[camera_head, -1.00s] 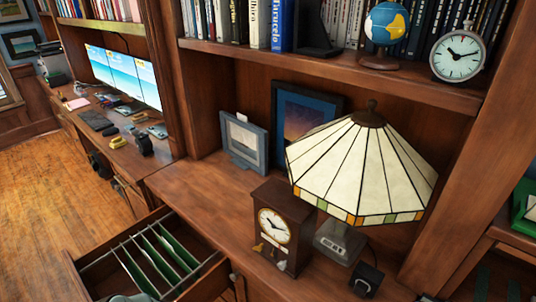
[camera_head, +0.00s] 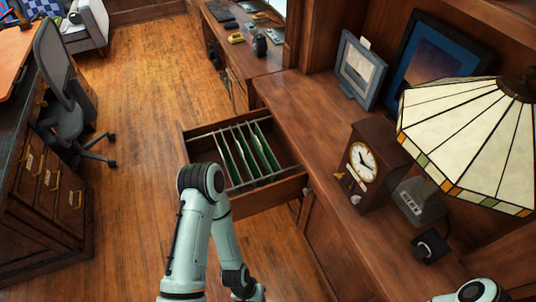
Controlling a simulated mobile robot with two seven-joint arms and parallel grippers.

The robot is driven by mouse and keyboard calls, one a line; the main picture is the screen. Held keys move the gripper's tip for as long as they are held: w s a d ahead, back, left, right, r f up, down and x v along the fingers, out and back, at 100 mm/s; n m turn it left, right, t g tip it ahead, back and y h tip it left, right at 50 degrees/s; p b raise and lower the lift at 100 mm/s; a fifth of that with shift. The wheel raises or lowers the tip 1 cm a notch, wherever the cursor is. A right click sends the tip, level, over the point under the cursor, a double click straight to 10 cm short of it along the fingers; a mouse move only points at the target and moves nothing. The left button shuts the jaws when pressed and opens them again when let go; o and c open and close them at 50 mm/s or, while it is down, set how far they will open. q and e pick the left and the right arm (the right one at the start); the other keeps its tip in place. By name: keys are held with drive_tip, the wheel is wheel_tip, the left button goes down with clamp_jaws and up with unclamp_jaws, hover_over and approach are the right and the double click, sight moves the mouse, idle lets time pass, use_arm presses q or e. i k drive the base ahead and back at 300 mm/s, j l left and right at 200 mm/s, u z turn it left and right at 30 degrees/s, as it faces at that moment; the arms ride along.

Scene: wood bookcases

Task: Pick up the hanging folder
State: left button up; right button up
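Several green hanging folders (camera_head: 262,148) hang in the open wooden drawer (camera_head: 283,190), near the middle of the head view. They hang upright on metal rails across the drawer. My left arm rises in front of the drawer, its elbow bend by the drawer's near left corner and its lower part running down to the bottom edge.
A mantel clock (camera_head: 366,166), a stained-glass lamp (camera_head: 470,135) and framed pictures (camera_head: 360,68) stand on the cabinet top beside the drawer. A desk (camera_head: 45,190) and office chair (camera_head: 65,100) stand at the left. Wooden floor (camera_head: 145,90) lies open between.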

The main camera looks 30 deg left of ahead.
sight(253, 170)
drive_tip(key=k+j, duration=0.2)
drive_tip(key=j, duration=0.25)
drive_tip(key=k+j+z, duration=0.1)
drive_tip(key=j, duration=0.4)
drive_tip(key=k+j, duration=0.25)
drive_tip(key=j, duration=0.2)
drive_tip(key=k+j+z, duration=0.1)
drive_tip(key=j, duration=0.35)
drive_tip(key=k+j, duration=0.3)
drive_tip(key=j, duration=0.15)
drive_tip(key=k+j+z, duration=0.1)
drive_tip(key=j, duration=0.35)
drive_tip(key=k+j, duration=0.35)
